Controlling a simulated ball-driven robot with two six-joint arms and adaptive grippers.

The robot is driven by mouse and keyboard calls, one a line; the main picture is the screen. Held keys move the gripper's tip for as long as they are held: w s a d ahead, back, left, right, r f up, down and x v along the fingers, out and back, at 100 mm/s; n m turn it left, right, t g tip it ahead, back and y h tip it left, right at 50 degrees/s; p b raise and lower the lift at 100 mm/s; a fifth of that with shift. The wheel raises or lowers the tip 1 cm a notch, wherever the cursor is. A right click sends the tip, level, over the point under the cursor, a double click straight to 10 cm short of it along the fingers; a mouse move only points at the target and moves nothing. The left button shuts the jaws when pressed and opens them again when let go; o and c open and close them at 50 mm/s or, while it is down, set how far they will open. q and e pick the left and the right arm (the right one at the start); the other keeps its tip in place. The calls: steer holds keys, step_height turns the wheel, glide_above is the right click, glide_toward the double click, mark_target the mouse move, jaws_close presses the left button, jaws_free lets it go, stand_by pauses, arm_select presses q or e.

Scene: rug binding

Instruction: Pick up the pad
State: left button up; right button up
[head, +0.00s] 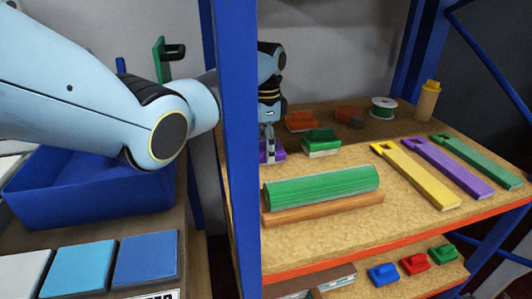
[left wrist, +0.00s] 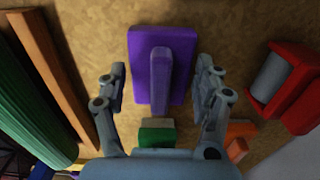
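A purple pad (left wrist: 143,85) with a raised lilac handle (left wrist: 159,75) lies flat on the tan tabletop in the left wrist view. My left gripper (left wrist: 160,66) is open over it, one finger on each side of the handle. No contact between fingers and handle shows. In the head view the purple pad (head: 279,154) is mostly hidden behind my left gripper (head: 268,158) and a blue post. A green-handled pad with a pale underside (head: 322,148) sits just right of it. My right gripper is in neither view.
A green roll (head: 322,190) lies near a wooden strip (head: 322,213) at the table's front. Yellow (head: 415,177), purple (head: 448,169) and green (head: 476,160) strips lie right. Orange-red items (head: 300,121), a spool (head: 384,107) and a bottle (head: 427,100) stand behind. The blue post (head: 235,130) rises in front.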

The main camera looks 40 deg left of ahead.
mark_target(266, 140)
arm_select(q)
steer(key=c, duration=0.9)
steer(key=shift+r+p, duration=0.35)
steer(key=shift+r, duration=4.7)
